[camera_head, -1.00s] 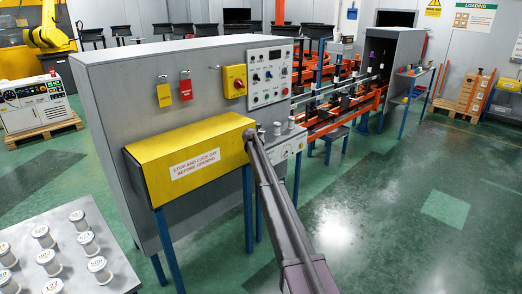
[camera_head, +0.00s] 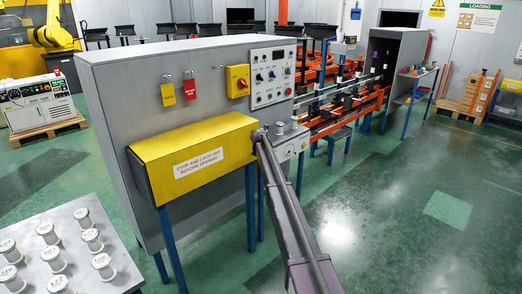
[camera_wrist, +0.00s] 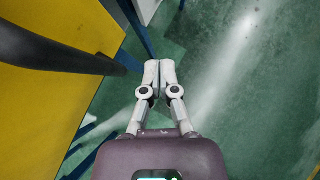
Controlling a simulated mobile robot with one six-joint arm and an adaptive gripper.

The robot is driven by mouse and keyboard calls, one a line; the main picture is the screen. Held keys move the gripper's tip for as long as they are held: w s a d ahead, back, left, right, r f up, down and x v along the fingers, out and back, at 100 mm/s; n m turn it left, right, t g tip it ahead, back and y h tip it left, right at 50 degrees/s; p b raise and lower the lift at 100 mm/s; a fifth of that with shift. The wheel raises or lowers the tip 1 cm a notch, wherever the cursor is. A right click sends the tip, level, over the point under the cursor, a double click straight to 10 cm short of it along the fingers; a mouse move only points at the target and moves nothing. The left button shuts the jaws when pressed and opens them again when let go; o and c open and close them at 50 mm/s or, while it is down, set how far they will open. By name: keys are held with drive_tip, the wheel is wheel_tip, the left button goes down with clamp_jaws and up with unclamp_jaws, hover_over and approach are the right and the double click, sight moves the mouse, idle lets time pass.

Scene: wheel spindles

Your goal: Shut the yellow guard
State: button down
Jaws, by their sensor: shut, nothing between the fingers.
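The yellow guard (camera_head: 200,155) is a box-shaped cover on the front of the grey machine cabinet, with a white sign reading "STOP AND LOCK OFF BEFORE OPENING". It appears lowered, with its top and front face showing. In the wrist view its yellow face (camera_wrist: 50,90) fills the left side, with a dark bar (camera_wrist: 60,50) across it. My gripper (camera_wrist: 159,64) is shut and empty, pointing past the guard's right side over the floor. My arm reaches to the guard's right end in the head view, where the gripper itself cannot be made out.
The grey cabinet (camera_head: 150,90) carries a red-and-yellow switch (camera_head: 237,80), hanging tags and a control panel (camera_head: 272,75). Blue legs (camera_head: 251,220) stand below the guard. A table (camera_head: 110,275) with several white spools is at lower left. Green floor (camera_head: 400,240) is open at right.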

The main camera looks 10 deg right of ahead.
drive_tip(key=s+d+r+p, duration=0.5)
drive_tip(key=d+r+p, duration=0.1)
drive_tip(key=r+p, duration=0.1)
drive_tip(key=shift+s, duration=0.2)
drive_tip(key=shift+s, duration=0.1)
idle(0.5)
drive_tip(key=s+a+f+m+g+y, duration=0.1)
drive_tip(key=s+m, duration=0.9)
drive_tip(key=s, duration=1)
drive_tip(key=s+a+f+m+g+y, duration=0.1)
drive_tip(key=s+a+m+g, duration=0.3)
drive_tip(key=s+m, duration=0.7)
drive_tip(key=s+a+f+m+g+y+p, duration=0.1)
drive_tip(key=s+m, duration=0.9)
drive_tip(key=s, duration=1.8)
drive_tip(key=shift+s+a+f+m+g, duration=0.35)
drive_tip(key=shift+a+f+g, duration=0.15)
drive_tip(key=shift+a+g, duration=0.45)
drive_tip(key=shift+d, duration=0.15)
